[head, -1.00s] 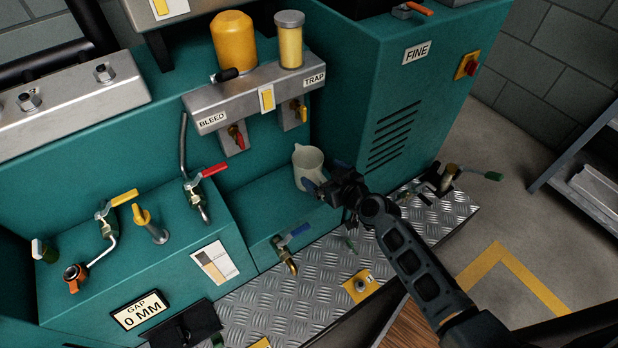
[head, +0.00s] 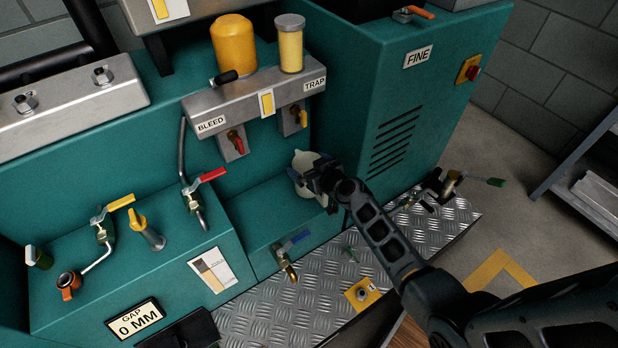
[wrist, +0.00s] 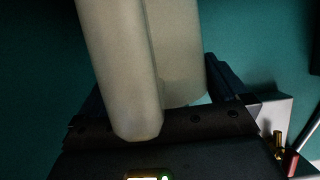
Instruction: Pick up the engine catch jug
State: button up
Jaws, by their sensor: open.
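The catch jug is a pale cream jug (head: 303,162) standing on the teal ledge below the block labelled TRAP, in the head view. My gripper (head: 312,182) is at the jug, covering much of its front and lower right side. In the wrist view the pale jug (wrist: 125,60) fills the upper middle, very close, with its rounded handle nearest the camera. The dark gripper fingers (wrist: 165,95) are open and reach along both sides of the jug. Whether they touch it cannot be told.
A grey block with BLEED (head: 212,124) and TRAP labels and small taps hangs above the ledge. A blue-handled tap (head: 290,245) is at the ledge's front. A teal cabinet (head: 400,110) stands close on the right. Tread plate (head: 270,315) lies in front.

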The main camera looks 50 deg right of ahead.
jog(key=c, duration=1.2)
